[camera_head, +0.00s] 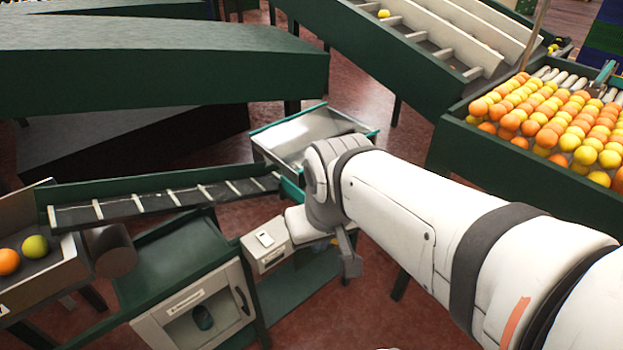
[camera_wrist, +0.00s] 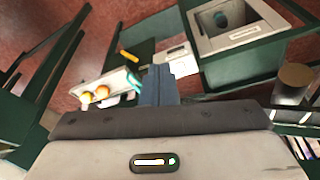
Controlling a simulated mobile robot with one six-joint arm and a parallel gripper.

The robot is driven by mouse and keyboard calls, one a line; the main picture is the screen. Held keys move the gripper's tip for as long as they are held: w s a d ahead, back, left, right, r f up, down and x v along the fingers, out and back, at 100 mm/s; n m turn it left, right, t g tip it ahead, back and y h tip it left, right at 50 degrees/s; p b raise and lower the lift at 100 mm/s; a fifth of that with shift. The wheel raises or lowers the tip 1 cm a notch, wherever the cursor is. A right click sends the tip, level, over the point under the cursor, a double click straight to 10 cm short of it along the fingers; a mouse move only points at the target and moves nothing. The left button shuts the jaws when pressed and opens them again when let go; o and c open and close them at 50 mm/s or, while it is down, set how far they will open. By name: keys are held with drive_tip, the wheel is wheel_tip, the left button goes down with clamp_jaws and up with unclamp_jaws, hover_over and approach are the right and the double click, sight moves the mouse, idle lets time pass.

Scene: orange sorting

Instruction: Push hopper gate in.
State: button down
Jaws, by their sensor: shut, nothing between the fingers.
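My gripper (camera_wrist: 159,72) is shut and empty, its blue-grey fingers pressed together in the wrist view. A pale tray (camera_wrist: 112,82) with two orange fruits (camera_wrist: 94,94) lies left of the fingers there. A teal part (camera_wrist: 134,81) beside the tray, close to the left side of the fingers, may be the hopper gate. I cannot tell whether the fingers touch it. In the head view a teal piece (camera_head: 290,189) shows at the conveyor's lower end, partly behind my wrist. My fingers are not clear in that view.
A narrow slatted conveyor (camera_head: 150,204) runs left to a bin (camera_head: 40,290) with two fruits. A large fruit bed (camera_head: 560,195) is at right. Open red floor (camera_head: 380,300) lies below my arm.

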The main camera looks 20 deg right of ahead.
drive_tip(key=w+d+f+m+y+b, duration=0.4)
drive_tip(key=w+d+f+m+b, duration=0.2)
drive_tip(key=f+b, duration=0.25)
drive_tip(key=w+d+f+m+t+b, duration=0.2)
drive_tip(key=d+f+m, duration=0.1)
drive_tip(key=d, duration=0.4)
drive_tip(key=w+d+f+m+t+b, duration=0.2)
drive_tip(key=d+f+m+b, duration=0.1)
drive_tip(key=d, duration=0.3)
drive_tip(key=w+a+f, duration=0.5)
drive_tip(key=w+f, duration=0.1)
drive_tip(key=w, duration=0.3)
drive_tip(key=shift+w+a+f+t+y, duration=0.15)
drive_tip(key=shift+w+f+t+y, duration=0.15)
drive_tip(key=shift+y, duration=0.1)
